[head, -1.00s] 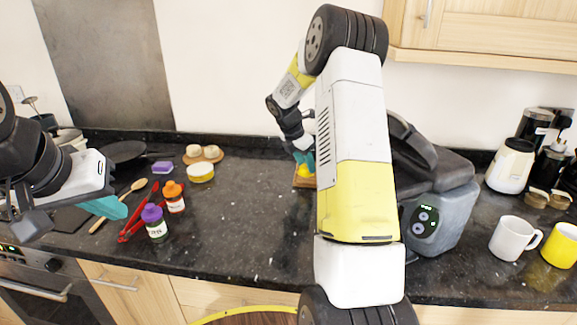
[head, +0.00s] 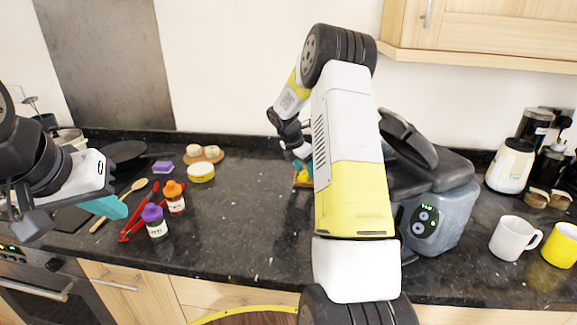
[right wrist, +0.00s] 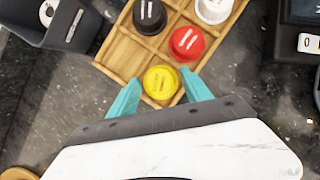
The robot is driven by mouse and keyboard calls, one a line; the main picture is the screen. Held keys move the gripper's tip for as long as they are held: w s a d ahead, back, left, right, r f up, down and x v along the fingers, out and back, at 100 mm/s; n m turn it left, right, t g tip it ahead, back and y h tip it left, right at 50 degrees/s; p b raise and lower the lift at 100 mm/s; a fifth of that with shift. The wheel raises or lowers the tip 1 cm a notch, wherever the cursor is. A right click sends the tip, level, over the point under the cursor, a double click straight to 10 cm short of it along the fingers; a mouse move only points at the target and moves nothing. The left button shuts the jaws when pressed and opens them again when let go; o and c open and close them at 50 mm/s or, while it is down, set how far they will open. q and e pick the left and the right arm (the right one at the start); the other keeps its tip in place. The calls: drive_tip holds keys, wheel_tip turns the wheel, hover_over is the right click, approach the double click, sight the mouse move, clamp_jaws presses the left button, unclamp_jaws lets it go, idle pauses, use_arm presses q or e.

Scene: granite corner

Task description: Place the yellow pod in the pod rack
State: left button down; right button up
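The yellow pod (right wrist: 160,82) is in the near corner compartment of the wooden pod rack (right wrist: 123,62) in the right wrist view. My right gripper (right wrist: 160,80) is open, with one teal finger on each side of the pod and a narrow gap showing beside it. In the head view the yellow pod (head: 304,175) and a rack edge (head: 299,184) show only partly behind my right arm. My left gripper (head: 108,207) is at the left over the counter, away from the rack; its finger opening is unclear.
The rack also holds a red pod (right wrist: 187,43), a black pod (right wrist: 150,15) and a white pod (right wrist: 213,8). A grey coffee machine (head: 440,215) stands right of my right arm. Two jars (head: 157,228) stand at left. The counter middle is clear.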

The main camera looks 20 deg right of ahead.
drive_tip(key=shift+w+r, duration=0.1)
drive_tip(key=s+a+r+m+t+y, duration=0.1)
drive_tip(key=s+a+r+m, duration=0.3)
drive_tip(key=r, duration=0.5)
drive_tip(key=s+a+r+m+y, duration=0.1)
drive_tip(key=s+a+r, duration=0.4)
drive_tip(key=r, duration=0.5)
drive_tip(key=s+a+m+t+y, duration=0.1)
drive_tip(key=s+a+m, duration=0.2)
drive_tip(key=s, duration=0.6)
drive_tip(key=s+a+r+m+t+y, duration=0.1)
drive_tip(key=s+a+m+y, duration=0.1)
drive_tip(key=s+m, duration=0.6)
drive_tip(key=s+a+r+m+t+y, duration=0.1)
drive_tip(key=s+a+m, duration=0.3)
drive_tip(key=s, duration=0.5)
drive_tip(key=shift+s+a+r+m+t+y, duration=0.15)
drive_tip(key=shift+s+a+m+t+y, duration=0.15)
drive_tip(key=shift+m, duration=0.5)
